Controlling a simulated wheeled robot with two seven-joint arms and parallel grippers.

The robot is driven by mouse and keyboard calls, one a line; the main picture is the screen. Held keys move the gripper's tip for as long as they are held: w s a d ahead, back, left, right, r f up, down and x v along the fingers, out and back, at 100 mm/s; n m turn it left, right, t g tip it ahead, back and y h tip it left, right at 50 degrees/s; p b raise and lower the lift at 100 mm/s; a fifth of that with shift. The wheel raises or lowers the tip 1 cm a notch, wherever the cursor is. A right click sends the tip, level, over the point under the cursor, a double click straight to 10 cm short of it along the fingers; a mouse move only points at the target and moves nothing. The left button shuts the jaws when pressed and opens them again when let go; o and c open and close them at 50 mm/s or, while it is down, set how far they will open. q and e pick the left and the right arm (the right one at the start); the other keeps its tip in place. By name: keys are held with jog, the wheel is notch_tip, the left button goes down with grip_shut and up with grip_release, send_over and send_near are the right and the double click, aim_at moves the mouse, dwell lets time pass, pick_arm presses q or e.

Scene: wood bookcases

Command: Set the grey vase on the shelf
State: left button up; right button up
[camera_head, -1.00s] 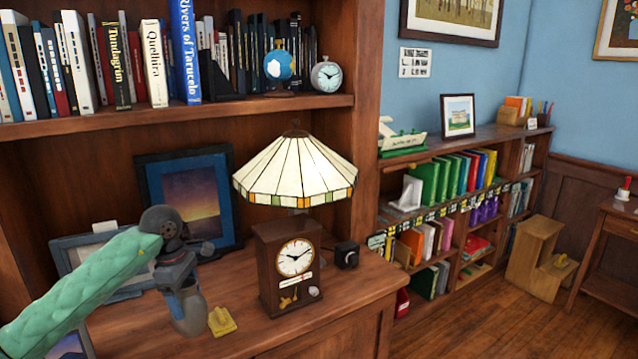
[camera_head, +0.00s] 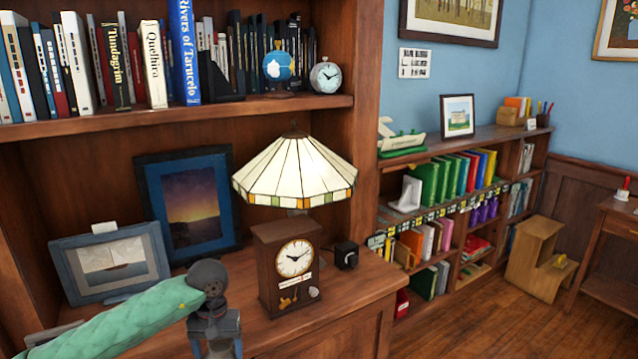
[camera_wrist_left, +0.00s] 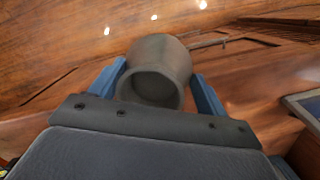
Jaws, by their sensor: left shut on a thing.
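The grey vase (camera_wrist_left: 160,62) is between the two blue fingers of my left gripper (camera_wrist_left: 157,76) in the left wrist view, with its round mouth toward the camera. The gripper is shut on it. In the head view the left wrist (camera_head: 214,322) is at the bottom edge, in front of the wood desk top (camera_head: 345,292); the fingers and vase cannot be made out there. An upper wood shelf (camera_head: 225,112) holds books, a small globe and a round clock. A low bookcase (camera_head: 480,146) stands at the right. My right gripper is not in view.
A glass-shade lamp (camera_head: 296,172), a wooden clock (camera_head: 292,262) and a small black box (camera_head: 346,256) stand on the desk. Two picture frames (camera_head: 190,202) (camera_head: 112,264) lean behind my arm.

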pick_arm(q)
jog(key=s+d+f+m, duration=0.1)
jog(key=s+d+f, duration=0.1)
jog(key=s+f, duration=0.2)
jog(key=shift+d+f, duration=0.15)
jog(key=shift+d, duration=0.25)
